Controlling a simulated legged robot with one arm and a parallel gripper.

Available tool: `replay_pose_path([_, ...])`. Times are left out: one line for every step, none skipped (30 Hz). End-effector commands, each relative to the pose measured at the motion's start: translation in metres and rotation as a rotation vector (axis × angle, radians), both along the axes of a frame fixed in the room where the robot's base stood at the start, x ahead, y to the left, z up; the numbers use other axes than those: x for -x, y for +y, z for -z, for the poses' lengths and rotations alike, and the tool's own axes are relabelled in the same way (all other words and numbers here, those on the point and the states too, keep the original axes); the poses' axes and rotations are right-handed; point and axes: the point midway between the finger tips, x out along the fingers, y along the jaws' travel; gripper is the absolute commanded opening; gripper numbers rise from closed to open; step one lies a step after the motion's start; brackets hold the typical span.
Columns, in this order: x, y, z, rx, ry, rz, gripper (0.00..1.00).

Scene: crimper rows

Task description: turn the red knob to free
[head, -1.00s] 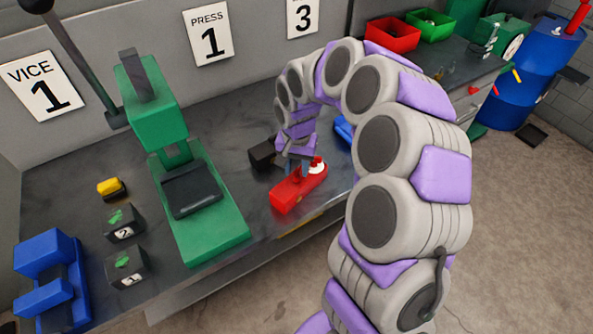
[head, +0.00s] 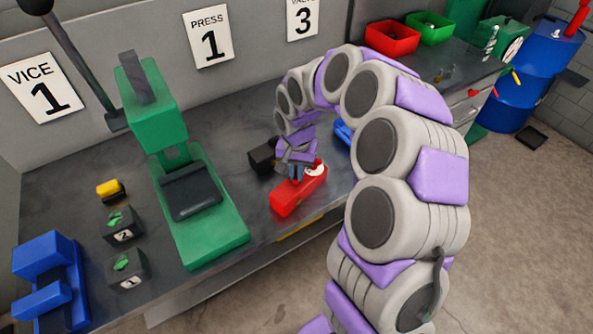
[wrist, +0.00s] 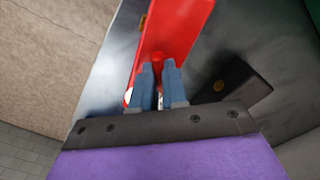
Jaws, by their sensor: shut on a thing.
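A long red block (head: 292,198) lies on the grey bench right of the green press, with a white disc (head: 316,171) at its far right end. A small red part shows by the disc. My gripper (head: 297,175) points down at the block beside the disc, its blue-grey fingers close together. In the wrist view my gripper (wrist: 158,72) reaches over the red block (wrist: 178,28). A bit of white and red shows between the fingers. The red knob itself is mostly hidden by them, so its setting cannot be read.
A black block (head: 263,157) stands close left of my gripper, and a blue item (head: 343,132) lies behind it. The green press (head: 198,205) is further left. Two black numbered blocks and a blue vice (head: 48,280) stand at the left end.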

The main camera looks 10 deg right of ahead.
Motion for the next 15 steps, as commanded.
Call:
replay_pose_path([0.0,0.0002,0.0,0.0,0.0,0.0,0.0])
replay_pose_path([-0.0001,0.0002,-0.0001,0.0,0.0,0.0,0.0])
replay_pose_path([0.0,0.0003,0.0,0.0,0.0,0.0,0.0])
replay_pose_path([-0.0001,0.0002,-0.0001,-0.001,0.0,-0.001,0.0])
replay_pose_path([0.0,0.0002,-0.0001,0.0,0.0,-0.002,0.0])
replay_pose_path([0.0,0.0002,-0.0003,0.0,0.0,-0.005,0.0])
replay_pose_path([0.0,0.0002,-0.0004,0.0,0.0,-0.008,0.0])
replay_pose_path([0.0,0.0002,-0.0005,0.0,0.0,-0.012,0.0])
replay_pose_path([0.0001,0.0003,-0.0007,0.0,0.001,-0.02,0.0])
replay_pose_path([0.0001,0.0002,-0.0009,0.0,0.001,-0.029,0.0])
replay_pose_path([0.0002,0.0001,-0.0012,0.0,0.001,-0.038,0.0])
replay_pose_path([0.0003,0.0,-0.0014,0.0,0.002,-0.053,0.0])
replay_pose_path([0.0005,-0.0001,-0.0016,0.0,0.002,-0.067,0.0])
replay_pose_path([0.0006,-0.0004,-0.0017,0.0,0.004,-0.082,0.0])
replay_pose_path([0.001,-0.0006,-0.002,0.001,0.005,-0.105,0.0])
